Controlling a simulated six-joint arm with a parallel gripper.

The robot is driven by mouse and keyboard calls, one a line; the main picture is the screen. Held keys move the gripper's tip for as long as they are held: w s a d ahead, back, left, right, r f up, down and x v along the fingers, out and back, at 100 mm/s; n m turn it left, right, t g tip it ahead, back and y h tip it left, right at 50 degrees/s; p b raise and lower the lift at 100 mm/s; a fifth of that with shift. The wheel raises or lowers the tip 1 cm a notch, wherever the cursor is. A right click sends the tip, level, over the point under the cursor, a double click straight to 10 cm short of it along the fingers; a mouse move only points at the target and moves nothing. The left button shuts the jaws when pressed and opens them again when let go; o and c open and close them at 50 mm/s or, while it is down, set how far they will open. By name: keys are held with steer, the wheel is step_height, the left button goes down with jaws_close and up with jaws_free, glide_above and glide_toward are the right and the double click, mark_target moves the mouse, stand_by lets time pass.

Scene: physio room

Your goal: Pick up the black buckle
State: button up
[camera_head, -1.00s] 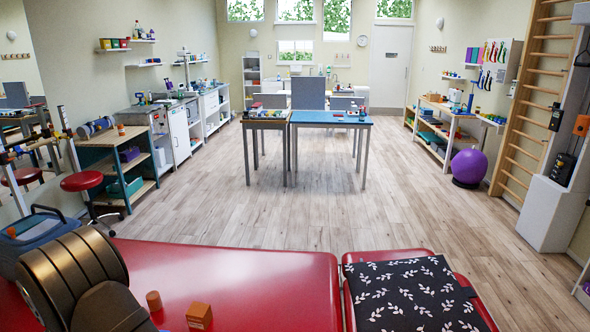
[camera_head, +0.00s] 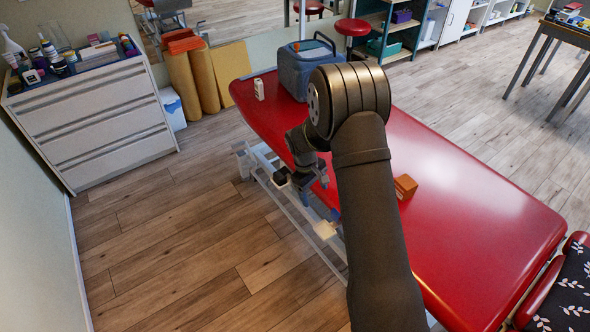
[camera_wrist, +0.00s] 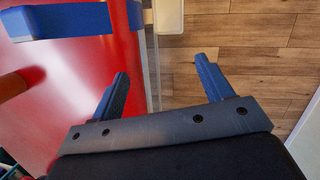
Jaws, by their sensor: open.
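I cannot make out a black buckle in either current view. My gripper (camera_head: 312,178) is over the near long edge of the red treatment table (camera_head: 455,190), partly hidden by my own arm in the head view. In the wrist view my gripper (camera_wrist: 163,84) shows two blue fingers spread apart with nothing between them. Red table top lies to the left of the fingers and wood floor to the right. A small dark shape (camera_head: 281,176) by the table edge is too unclear to name.
An orange-brown block (camera_head: 405,186), a small white bottle (camera_head: 259,89) and a blue-grey case (camera_head: 303,68) stand on the table. A blue bar-like part (camera_wrist: 62,20) crosses the top of the wrist view. A patterned cushion (camera_head: 562,300) lies at lower right. The left floor is clear.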

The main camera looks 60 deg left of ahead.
steer(key=s+a+f+n+t, duration=0.2)
steer(key=s+a+n+t, duration=0.15)
steer(key=a, duration=0.25)
steer(key=s+a+f+n+t, duration=0.2)
steer(key=a+f+n, duration=0.1)
steer(key=a+n, duration=0.25)
steer(key=n+t+y, duration=0.2)
steer(key=n+t, duration=0.4)
steer(key=n, duration=0.1)
glide_toward(277, 175)
steer(key=shift+t, duration=0.25)
steer(key=x, duration=1.1)
steer(key=shift+d+f, duration=0.1)
steer(key=shift+f, duration=0.2)
steer(key=c, duration=1.1)
